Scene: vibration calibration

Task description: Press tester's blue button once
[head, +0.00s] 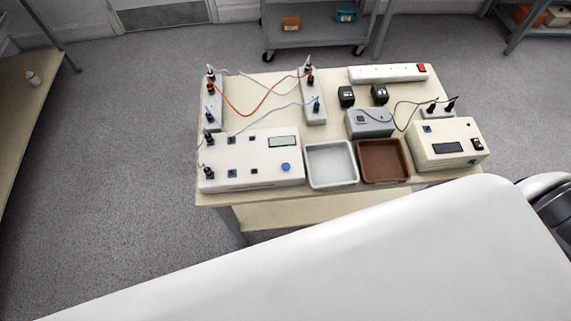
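A cream box (245,176) with a small display (282,142) stands at the front left of the table. A round blue button (286,167) sits on its top near the front right corner. A second cream box (421,157) with a dark display (447,147) stands at the front right, with a small bluish spot on its front too small to make out. The frame does not label which box is the tester. Neither of my grippers is in view. A large white link of my own body crosses the foreground below the table.
The table (262,191) also holds a white tray (331,185), a brown tray (385,179), a grey box (369,131), a power strip (388,73) and cabled terminal blocks. A grey cart (318,34) stands behind; a side table (25,95) is at left.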

